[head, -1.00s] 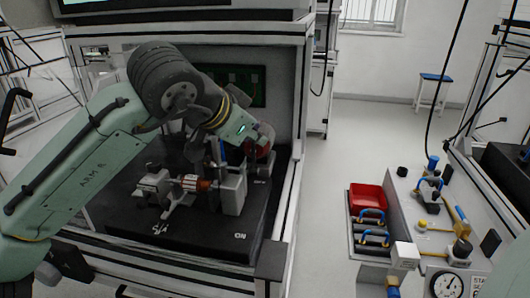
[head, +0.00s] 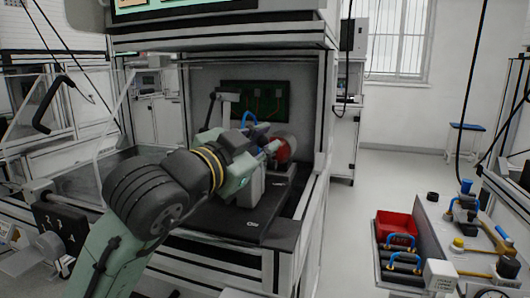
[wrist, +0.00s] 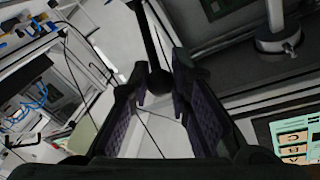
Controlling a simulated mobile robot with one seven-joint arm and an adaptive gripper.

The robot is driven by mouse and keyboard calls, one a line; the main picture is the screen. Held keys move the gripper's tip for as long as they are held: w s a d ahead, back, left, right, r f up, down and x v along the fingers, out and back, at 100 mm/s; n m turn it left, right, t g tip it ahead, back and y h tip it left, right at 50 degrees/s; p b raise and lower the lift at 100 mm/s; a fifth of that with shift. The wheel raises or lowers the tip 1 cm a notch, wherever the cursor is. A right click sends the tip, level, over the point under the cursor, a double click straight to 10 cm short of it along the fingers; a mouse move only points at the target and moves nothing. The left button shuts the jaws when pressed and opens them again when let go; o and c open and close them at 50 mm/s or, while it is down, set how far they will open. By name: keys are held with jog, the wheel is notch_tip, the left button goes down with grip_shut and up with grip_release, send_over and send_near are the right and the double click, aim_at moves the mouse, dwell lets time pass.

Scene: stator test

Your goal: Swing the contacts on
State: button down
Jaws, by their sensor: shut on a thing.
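The test rig stands on a black base plate (head: 232,219) inside the white-framed bench. A white label, probably "ON", is at the plate's front right. A red round part (head: 285,149) and a grey block (head: 251,188) show beside my arm, which hides most of the rig. In the wrist view my gripper (wrist: 158,88) is shut on a black ball knob (wrist: 159,80) at the end of a dark lever rod (wrist: 150,35). In the head view my fingers and the knob are hidden behind my arm, so I cannot tell the lever's angle there.
A green circuit board (head: 252,99) hangs at the back of the bench. A white-framed upright (head: 317,150) bounds the bench on the right. Clear floor lies beyond it.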

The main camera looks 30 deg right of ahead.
jog(key=shift+a, duration=0.1)
dwell(0.4)
jog(key=c, duration=1.5)
grip_release()
jog(key=shift+o, duration=0.2)
jog(key=v, duration=1.2)
jog(key=shift+f, duration=0.2)
jog(key=shift+s, duration=0.1)
